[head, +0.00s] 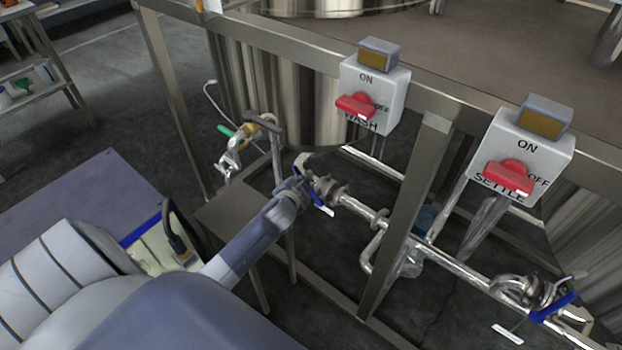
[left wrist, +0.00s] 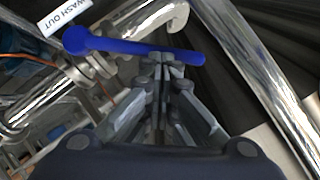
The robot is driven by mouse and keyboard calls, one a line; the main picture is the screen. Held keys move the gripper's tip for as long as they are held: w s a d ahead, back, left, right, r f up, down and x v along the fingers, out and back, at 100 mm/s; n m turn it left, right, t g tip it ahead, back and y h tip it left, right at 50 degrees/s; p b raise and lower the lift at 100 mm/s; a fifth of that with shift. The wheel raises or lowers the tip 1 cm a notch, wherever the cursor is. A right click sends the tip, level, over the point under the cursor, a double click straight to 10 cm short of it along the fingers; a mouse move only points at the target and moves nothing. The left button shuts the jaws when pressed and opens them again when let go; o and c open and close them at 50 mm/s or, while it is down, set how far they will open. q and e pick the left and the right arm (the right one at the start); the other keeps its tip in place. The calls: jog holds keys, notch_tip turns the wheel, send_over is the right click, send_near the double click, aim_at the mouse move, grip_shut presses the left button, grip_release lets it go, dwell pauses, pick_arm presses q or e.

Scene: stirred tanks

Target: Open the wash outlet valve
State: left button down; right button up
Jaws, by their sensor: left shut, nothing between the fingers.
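The wash outlet valve (head: 329,188) sits on the steel pipe below the WASH box in the head view. Its blue lever (left wrist: 120,46) crosses the upper part of the left wrist view, near a WASH OUT tag (left wrist: 66,12). Part of the blue lever (head: 320,203) also shows in the head view beside my gripper. My left gripper (head: 305,187) is at the valve. Its fingers are shut and empty, with the fingertips (left wrist: 167,62) at the lever's right part. I cannot tell whether they touch it. My right gripper is not in view.
The WASH switch box (head: 376,92) and SETTLE switch box (head: 522,152) are mounted on the steel frame (head: 445,100). Another blue-handled valve (head: 553,307) is at the lower right. A frame post (head: 405,210) stands right of the wash valve. A shelf (head: 40,85) stands at the far left.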

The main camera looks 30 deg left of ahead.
pick_arm(q)
jog(key=shift+w+a+f, duration=0.1)
jog(key=shift+a+f, duration=0.4)
jog(key=shift+a, duration=0.3)
jog(key=shift+w+a+f, duration=0.1)
jog(key=shift+a+f, duration=0.4)
jog(key=shift+a, duration=0.25)
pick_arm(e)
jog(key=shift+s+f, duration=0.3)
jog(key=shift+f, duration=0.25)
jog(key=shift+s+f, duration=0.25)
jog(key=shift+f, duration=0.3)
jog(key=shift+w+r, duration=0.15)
